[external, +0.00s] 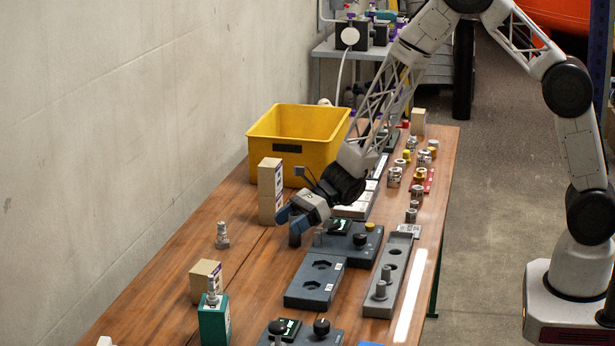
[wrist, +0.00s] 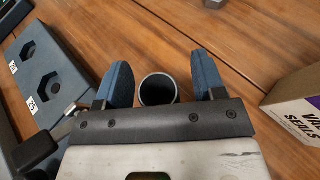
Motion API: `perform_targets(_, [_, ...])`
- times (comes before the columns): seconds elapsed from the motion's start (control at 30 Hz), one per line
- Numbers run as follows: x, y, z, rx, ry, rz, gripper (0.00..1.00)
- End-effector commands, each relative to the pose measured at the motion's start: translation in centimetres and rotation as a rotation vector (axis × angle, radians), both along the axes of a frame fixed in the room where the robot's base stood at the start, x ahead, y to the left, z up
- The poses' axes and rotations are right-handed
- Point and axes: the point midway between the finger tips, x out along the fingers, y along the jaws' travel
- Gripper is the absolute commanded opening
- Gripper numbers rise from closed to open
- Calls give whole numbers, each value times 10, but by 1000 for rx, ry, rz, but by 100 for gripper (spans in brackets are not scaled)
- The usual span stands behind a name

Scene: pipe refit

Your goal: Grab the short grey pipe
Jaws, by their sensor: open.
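In the wrist view, the round open end of a grey pipe (wrist: 158,90) shows between the two blue fingers of my gripper (wrist: 162,78). The gripper is open and holds nothing. In the external view, my gripper (external: 290,224) is low over the wooden table, left of the dark fixtures.
A dark plate with hexagonal holes (wrist: 49,72) lies left of the fingers. A cardboard box (wrist: 298,103) stands close on the right. The yellow bin (external: 290,149) is behind my gripper. A grey rack (external: 389,270) stands to the right.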

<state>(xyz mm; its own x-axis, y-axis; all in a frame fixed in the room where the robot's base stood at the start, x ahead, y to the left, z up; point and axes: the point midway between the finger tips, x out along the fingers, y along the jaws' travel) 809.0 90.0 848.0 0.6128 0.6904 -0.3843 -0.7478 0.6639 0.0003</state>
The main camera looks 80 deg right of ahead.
Motion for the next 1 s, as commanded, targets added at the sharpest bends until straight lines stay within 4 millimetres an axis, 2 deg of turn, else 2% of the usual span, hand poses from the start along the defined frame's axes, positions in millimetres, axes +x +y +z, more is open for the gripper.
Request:
perform_targets(0.57, [0,0,0,0,0,0,62])
perform_targets(0.9, [0,0,0,0,0,0,10])
perform_targets(1.0, [0,0,0,0,0,0,10])
